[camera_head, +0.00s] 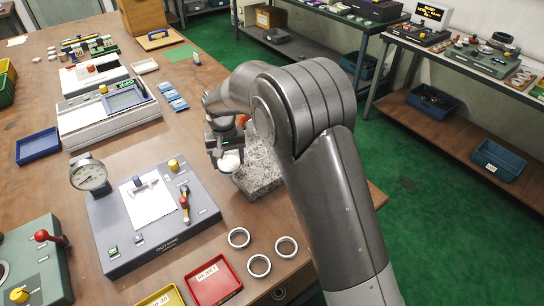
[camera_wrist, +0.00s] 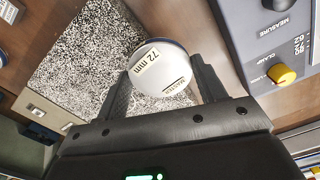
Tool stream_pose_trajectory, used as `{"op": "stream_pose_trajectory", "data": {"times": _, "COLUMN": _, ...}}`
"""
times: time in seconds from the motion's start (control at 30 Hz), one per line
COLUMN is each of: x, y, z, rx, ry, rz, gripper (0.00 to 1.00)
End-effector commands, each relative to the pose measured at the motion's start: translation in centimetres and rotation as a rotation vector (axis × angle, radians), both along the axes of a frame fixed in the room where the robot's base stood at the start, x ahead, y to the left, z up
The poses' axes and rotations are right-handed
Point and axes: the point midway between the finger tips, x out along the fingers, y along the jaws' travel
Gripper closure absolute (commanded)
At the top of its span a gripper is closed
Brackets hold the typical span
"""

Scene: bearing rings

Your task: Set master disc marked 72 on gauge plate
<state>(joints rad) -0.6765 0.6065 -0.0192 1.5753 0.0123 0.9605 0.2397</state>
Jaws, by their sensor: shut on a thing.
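The master disc (camera_wrist: 160,72), white with a dark blue edge and printed "72 mm" and "MASTER", sits between the two fingers of my gripper (camera_wrist: 164,84). My gripper is shut on it. In the head view the disc (camera_head: 231,162) shows as a white round under my gripper (camera_head: 226,150), over or beside the speckled granite block (camera_head: 260,178). I cannot tell whether the disc touches the block. The grey gauge (camera_head: 190,232) with a dial stands to the left, and its pale plate (camera_head: 148,204) is bare apart from a small metal part near its top.
Several steel rings (camera_head: 259,266) lie at the table's front edge beside a red reject tray (camera_head: 213,282) and a yellow tray (camera_head: 162,297). The gauge has a dial (camera_head: 89,175), a red-handled lever (camera_head: 184,202) and a yellow knob (camera_wrist: 281,75). Another white round thing (camera_wrist: 8,12) shows at the wrist view's left edge.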

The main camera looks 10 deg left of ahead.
Motion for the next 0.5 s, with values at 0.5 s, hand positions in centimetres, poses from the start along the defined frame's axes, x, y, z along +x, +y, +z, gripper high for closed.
{"op": "stream_pose_trajectory", "data": {"times": 0.5, "x": -13.1, "y": 18.3, "z": 1.2, "rx": 0.003, "ry": -0.002, "rz": 0.214, "gripper": 0.75}}
